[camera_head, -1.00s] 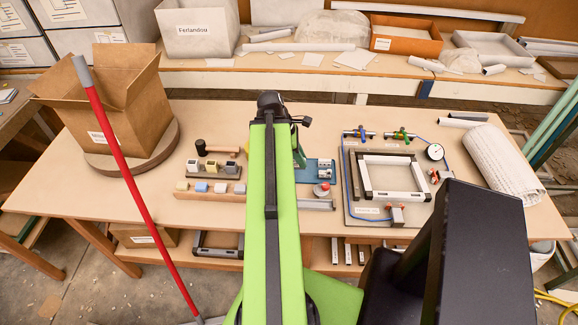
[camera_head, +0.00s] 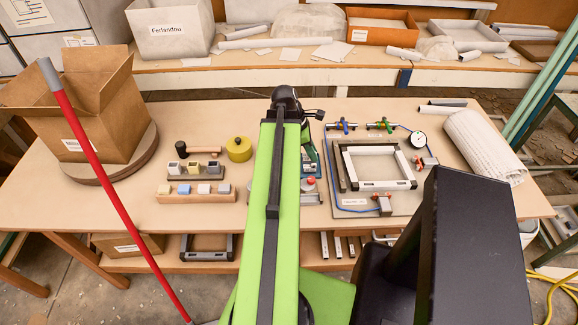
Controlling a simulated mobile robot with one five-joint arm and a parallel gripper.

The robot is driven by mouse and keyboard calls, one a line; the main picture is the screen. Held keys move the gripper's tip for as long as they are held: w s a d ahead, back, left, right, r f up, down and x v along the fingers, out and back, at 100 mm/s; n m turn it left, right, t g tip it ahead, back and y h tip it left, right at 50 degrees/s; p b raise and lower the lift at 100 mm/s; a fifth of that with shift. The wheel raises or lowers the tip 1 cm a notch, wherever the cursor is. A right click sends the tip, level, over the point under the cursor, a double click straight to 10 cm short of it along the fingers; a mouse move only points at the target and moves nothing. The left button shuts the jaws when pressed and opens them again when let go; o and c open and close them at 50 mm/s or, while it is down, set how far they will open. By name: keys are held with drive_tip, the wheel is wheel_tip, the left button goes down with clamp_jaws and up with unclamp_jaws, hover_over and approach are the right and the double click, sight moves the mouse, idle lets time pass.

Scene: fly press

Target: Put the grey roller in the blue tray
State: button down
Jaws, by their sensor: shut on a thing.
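My green arm reaches up the middle of the view to a black joint (camera_head: 287,95) above the table. My gripper does not show; the arm hides what lies beyond and below that joint. I cannot make out a grey roller for certain; a dark grey tube (camera_head: 449,103) lies at the far right of the table. I cannot make out a blue tray for certain. A blue-teal piece (camera_head: 311,168), perhaps the press base, shows partly behind the right side of my arm, with a small red-topped part (camera_head: 309,184) near it.
A frame fixture (camera_head: 415,200) and white roll (camera_head: 485,145) lie at right.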

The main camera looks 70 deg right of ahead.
drive_tip(key=w+f+b, duration=0.1)
drive_tip(key=w, duration=0.1)
drive_tip(key=w+f+b, duration=0.1)
drive_tip(key=w+f, duration=0.1)
drive_tip(key=w, duration=0.1)
drive_tip(key=w+f+b, duration=0.1)
drive_tip(key=w+f, duration=0.1)
drive_tip(key=shift+w+b, duration=0.3)
drive_tip(key=shift+w, duration=0.2)
wheel_tip(320, 180, down, 4)
drive_tip(key=b, duration=0.4)
drive_tip(key=shift+f, duration=0.15)
drive_tip(key=shift+r, duration=0.25)
drive_tip(key=shift+f, duration=0.2)
drive_tip(key=c, duration=1.3)
unclamp_jaws()
